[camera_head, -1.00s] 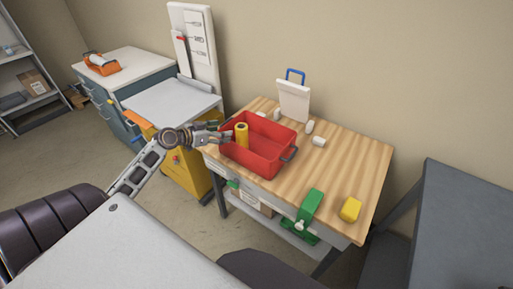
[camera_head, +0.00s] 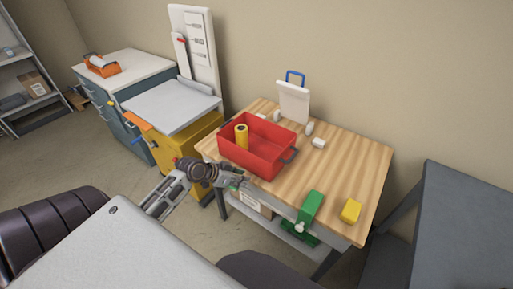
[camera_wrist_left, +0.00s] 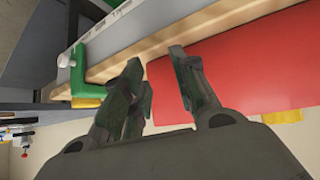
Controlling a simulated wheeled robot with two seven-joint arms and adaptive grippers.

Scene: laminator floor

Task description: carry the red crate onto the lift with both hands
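The red crate (camera_head: 265,158) sits on the wooden table, with a yellow roll (camera_head: 241,138) standing inside. A dark handle (camera_head: 290,156) shows on its right side; a left handle does not show. My left gripper (camera_head: 240,182) is in front of the table's near edge, below and apart from the crate. In the left wrist view its fingers (camera_wrist_left: 156,62) are apart with nothing between them, and the red crate wall (camera_wrist_left: 245,75) fills the right side. The yellow cart with a flat grey top (camera_head: 170,105), which looks like the lift, stands left of the table. My right gripper is not in view.
The wooden table (camera_head: 345,165) also holds a green clamp-like tool (camera_head: 310,207), a yellow block (camera_head: 351,211), small white pieces and a white board with a blue handle (camera_head: 293,100). A grey surface (camera_head: 465,225) stands at right, a cabinet (camera_head: 125,125) at left.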

